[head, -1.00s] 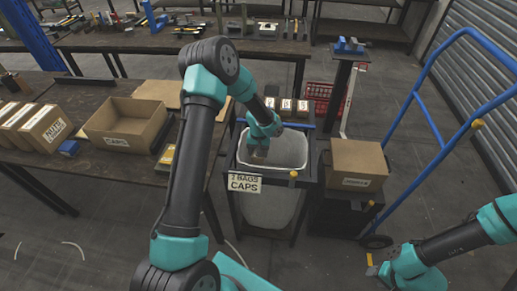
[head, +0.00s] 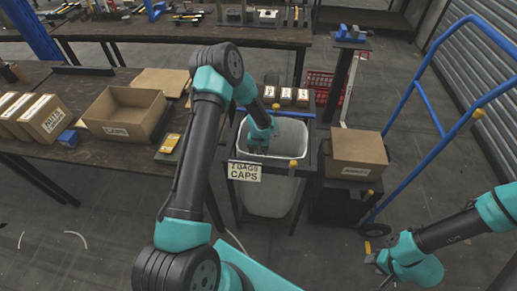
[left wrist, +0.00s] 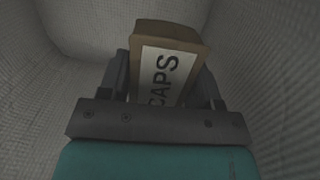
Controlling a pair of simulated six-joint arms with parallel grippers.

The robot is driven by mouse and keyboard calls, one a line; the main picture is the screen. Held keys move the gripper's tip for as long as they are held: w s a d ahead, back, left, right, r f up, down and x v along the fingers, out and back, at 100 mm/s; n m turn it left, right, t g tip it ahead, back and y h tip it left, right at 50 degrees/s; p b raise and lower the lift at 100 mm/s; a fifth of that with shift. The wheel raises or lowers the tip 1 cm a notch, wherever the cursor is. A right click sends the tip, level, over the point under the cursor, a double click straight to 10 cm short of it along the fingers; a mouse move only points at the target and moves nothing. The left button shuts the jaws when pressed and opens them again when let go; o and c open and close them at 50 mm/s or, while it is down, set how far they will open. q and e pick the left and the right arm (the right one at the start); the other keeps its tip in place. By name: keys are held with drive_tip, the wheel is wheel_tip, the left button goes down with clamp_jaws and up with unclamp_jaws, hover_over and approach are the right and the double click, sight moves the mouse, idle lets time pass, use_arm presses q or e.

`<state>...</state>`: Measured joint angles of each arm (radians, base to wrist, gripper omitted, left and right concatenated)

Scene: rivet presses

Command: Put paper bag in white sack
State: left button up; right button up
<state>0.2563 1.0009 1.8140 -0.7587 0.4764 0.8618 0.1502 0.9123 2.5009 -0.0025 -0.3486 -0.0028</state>
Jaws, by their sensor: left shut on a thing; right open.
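The white sack (head: 288,139) hangs open in a dark frame in the middle of the head view, with a "2 BAGS CAPS" sign (head: 245,171) on its front. My left gripper (head: 258,150) reaches down into the sack's mouth. In the left wrist view my left gripper (left wrist: 163,88) is shut on a brown paper bag (left wrist: 170,34) with a white "CAPS" label, and the sack's pale woven walls (left wrist: 270,60) surround it. The bag is hidden in the head view. My right gripper (head: 378,268) is open and empty at the lower right, away from the sack.
A cardboard box (head: 357,152) stands on a dark stand right of the sack. A blue hand truck (head: 430,110) is further right. The left table holds an open carton (head: 127,114) and labelled brown packages (head: 43,118). Small labelled packages (head: 286,95) sit behind the sack.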

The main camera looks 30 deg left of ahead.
use_arm(q)
drive_tip(key=shift+s+d+f, duration=0.1)
drive_tip(key=shift+s+f, duration=0.05)
drive_tip(key=shift+f, duration=2.6)
drive_tip(key=shift+s+d+f, duration=0.1)
drive_tip(key=shift+s+f, duration=0.05)
drive_tip(key=shift+f, duration=2.55)
drive_tip(key=o, duration=1.1)
drive_tip(key=r, duration=0.6)
drive_tip(key=w+r, duration=0.1)
drive_tip(key=r, duration=0.4)
drive_tip(key=w+a+r, duration=0.1)
drive_tip(key=r, duration=0.5)
drive_tip(key=shift+w+a+r, duration=0.1)
drive_tip(key=shift+w+r, duration=0.15)
drive_tip(key=shift+r, duration=0.1)
drive_tip(key=shift+r, duration=13.15)
